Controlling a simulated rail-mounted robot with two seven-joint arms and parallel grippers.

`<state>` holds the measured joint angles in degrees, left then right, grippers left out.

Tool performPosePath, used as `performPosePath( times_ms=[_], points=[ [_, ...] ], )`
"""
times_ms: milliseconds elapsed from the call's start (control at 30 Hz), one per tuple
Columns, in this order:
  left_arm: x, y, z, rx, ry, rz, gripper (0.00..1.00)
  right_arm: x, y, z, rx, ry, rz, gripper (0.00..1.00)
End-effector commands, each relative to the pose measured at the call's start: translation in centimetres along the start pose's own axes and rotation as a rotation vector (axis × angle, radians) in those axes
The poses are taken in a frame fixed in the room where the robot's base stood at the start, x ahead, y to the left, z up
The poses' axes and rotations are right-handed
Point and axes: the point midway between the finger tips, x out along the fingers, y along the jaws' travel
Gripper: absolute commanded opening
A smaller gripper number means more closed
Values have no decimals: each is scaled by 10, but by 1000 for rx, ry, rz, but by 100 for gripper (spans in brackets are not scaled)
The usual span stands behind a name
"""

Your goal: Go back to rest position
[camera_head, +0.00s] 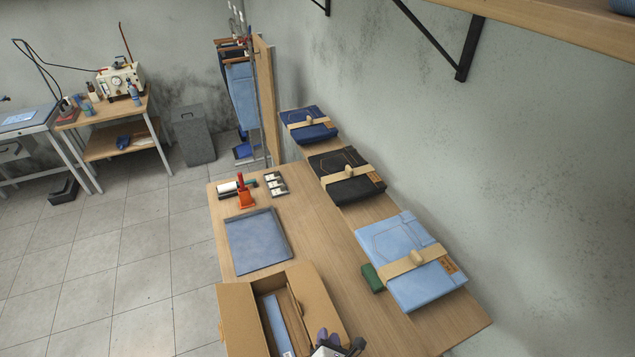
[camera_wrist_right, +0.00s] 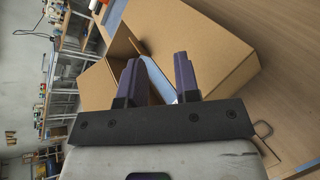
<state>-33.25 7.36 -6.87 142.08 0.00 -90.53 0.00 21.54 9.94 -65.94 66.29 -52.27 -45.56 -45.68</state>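My right gripper (camera_head: 338,343) shows at the bottom edge of the head view, beside the right side of the open cardboard box (camera_head: 320,289). In the right wrist view its two dark fingers (camera_wrist_right: 158,80) stand apart with a gap between them, so it is open. The cardboard box (camera_wrist_right: 190,38) lies beyond the fingers, with a light blue item (camera_wrist_right: 155,76) inside it showing between them. I see no contact between the fingers and that item. In the head view the blue item (camera_head: 274,322) lies in the box. My left gripper is not in view.
Folded jeans bundles in dark blue (camera_head: 303,122), black (camera_head: 350,185) and light blue (camera_head: 397,240) lie along the wall side of the table (camera_head: 335,285). A blue-grey tray (camera_head: 285,230), an orange stamp-like tool (camera_head: 245,196) and a green block (camera_head: 372,278) also sit there.

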Motion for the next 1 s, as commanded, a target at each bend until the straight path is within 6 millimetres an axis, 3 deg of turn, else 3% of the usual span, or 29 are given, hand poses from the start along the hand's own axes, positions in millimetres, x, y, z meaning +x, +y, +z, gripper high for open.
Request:
performPosePath(
  times_ms=[133,267,367,467,567,767,867,1000],
  points=[
    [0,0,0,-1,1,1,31,-16,29,35,526,-70,-117,30],
    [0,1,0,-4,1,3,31,-36,60,87,1035,-123,-221,30],
    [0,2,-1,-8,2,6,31,-63,75,120,1392,-128,-314,30],
    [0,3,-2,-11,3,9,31,-99,76,145,1695,-103,-422,30],
    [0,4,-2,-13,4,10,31,-140,64,166,1924,-61,-522,30],
    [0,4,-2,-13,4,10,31,-226,4,193,2217,-30,-612,30],
    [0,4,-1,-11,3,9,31,-257,-36,191,2279,-118,-657,30],
    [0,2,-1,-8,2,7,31,-288,-87,163,2286,-239,-803,30]
  ],
)
